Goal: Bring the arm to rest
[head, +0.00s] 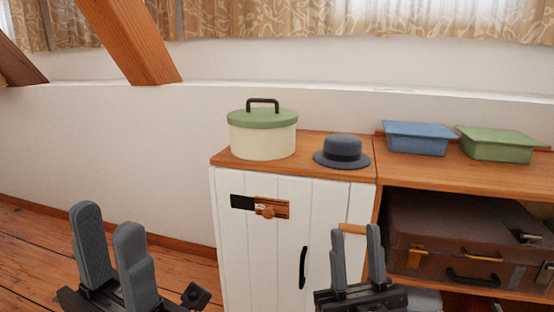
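My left gripper (113,254) is at the lower left, above the wooden floor. Its two grey fingers point up and stand apart, with nothing between them. My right gripper (356,258) is at the lower middle, in front of the white cabinet door. Its two grey fingers also stand apart. A short orange-brown bar (352,228) shows at the tips of the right fingers; I cannot tell whether it touches them or lies behind them. The rest of both arms is below the picture.
A white cabinet (234,258) with a wooden top carries a cream round box (262,141) with a green lid and a grey hat (342,150). A blue tray (416,138) and a green tray (496,144) sit on the shelf right. A brown suitcase (440,228) lies below. Floor (30,255) at left is clear.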

